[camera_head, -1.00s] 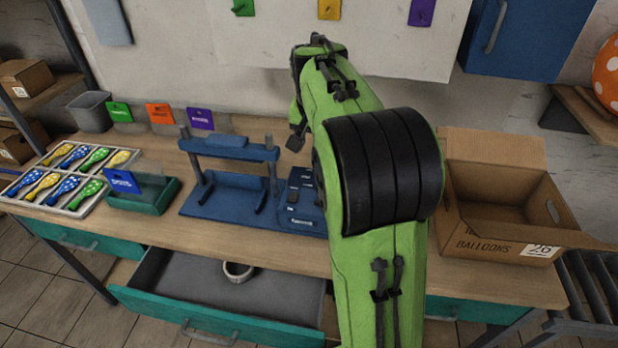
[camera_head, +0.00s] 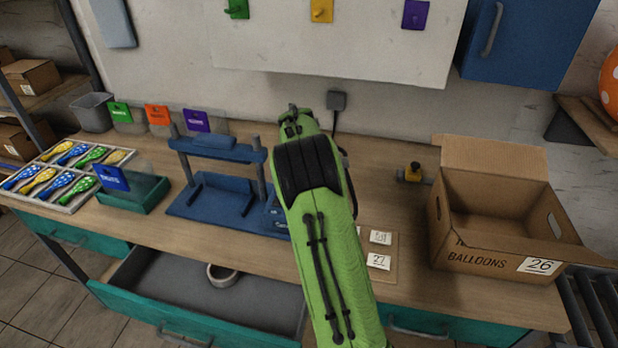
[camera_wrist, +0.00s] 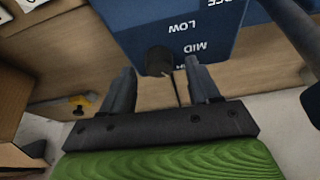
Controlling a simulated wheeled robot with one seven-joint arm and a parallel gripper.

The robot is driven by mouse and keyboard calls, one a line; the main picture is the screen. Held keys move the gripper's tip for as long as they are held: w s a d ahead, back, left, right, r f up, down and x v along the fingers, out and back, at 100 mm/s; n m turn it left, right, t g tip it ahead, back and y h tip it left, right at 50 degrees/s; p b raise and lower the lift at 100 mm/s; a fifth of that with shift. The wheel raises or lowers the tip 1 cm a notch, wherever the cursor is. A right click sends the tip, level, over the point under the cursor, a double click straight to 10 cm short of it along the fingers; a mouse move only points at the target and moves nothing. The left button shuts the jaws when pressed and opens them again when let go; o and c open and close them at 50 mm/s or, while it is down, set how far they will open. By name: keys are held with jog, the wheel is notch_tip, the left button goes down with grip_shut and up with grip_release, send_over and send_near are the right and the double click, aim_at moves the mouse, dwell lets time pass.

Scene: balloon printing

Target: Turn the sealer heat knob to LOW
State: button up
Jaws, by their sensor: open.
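The blue sealer (camera_head: 205,205) stands on the bench, its control panel mostly hidden behind my arm in the head view. In the wrist view the blue panel (camera_wrist: 130,20) shows upside-down labels LOW and MID, a partly hidden label below them, and part of another word at the top. A dark rounded part, seemingly the heat knob (camera_wrist: 158,58), is beside the labels. My gripper (camera_wrist: 160,68) is open, its fingertips apart on either side of this part in the picture. Contact and the knob's setting cannot be told.
A balloon tray (camera_head: 75,200) is at left. An open drawer (camera_head: 150,310) sticks out below, holding a tape roll (camera_head: 222,275).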

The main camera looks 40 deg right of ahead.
jog(key=shift+w+d+f, duration=0.15)
jog(key=shift+d+f, duration=0.15)
jog(key=shift+f, duration=0.3)
jog(key=c, duration=1)
jog(key=shift+c, duration=0.2)
